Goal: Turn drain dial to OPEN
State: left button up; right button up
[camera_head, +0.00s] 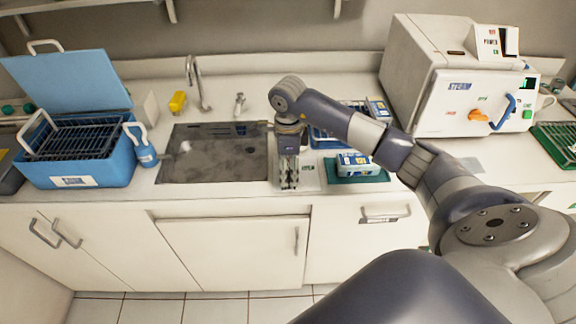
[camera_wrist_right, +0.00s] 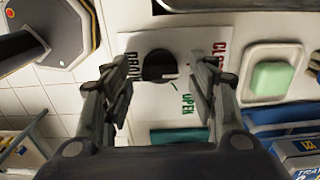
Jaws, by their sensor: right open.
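The drain dial (camera_wrist_right: 158,65) is a round black knob on a white panel in the right wrist view. The panel carries a dark DRAIN label, a red CLOSED label (camera_wrist_right: 222,62) and a green OPEN label (camera_wrist_right: 187,103). A small pale mark shows on the knob's lower part, but I cannot tell clearly which label it points at. My right gripper (camera_wrist_right: 161,76) is open, with one finger on each side of the dial in this view; contact is not clear. In the head view my right gripper (camera_head: 289,183) points down beside the sink and hides the dial. My left gripper is not in view.
The sink (camera_head: 215,150) is left of my right gripper. A green mat (camera_head: 375,178) with a blue-and-white box (camera_head: 357,163) lies to the right. A blue bin (camera_head: 110,172) stands at the left, and a white machine (camera_head: 425,80) at the back right.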

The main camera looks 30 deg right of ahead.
jog(key=shift+f, duration=0.1)
jog(key=c, duration=1.1)
jog(key=shift+o, duration=0.2)
jog(key=shift+m, duration=0.4)
jog(key=shift+m+b, duration=0.65)
jog(key=shift+m, duration=0.35)
jog(key=m, duration=0.2)
jog(key=shift+m+b, duration=0.3)
jog(key=shift+b, duration=0.1)
jog(key=m, duration=0.3)
jog(key=shift+m+b, duration=0.3)
jog(key=shift+b, duration=0.1)
jog(key=shift+m, duration=1.5)
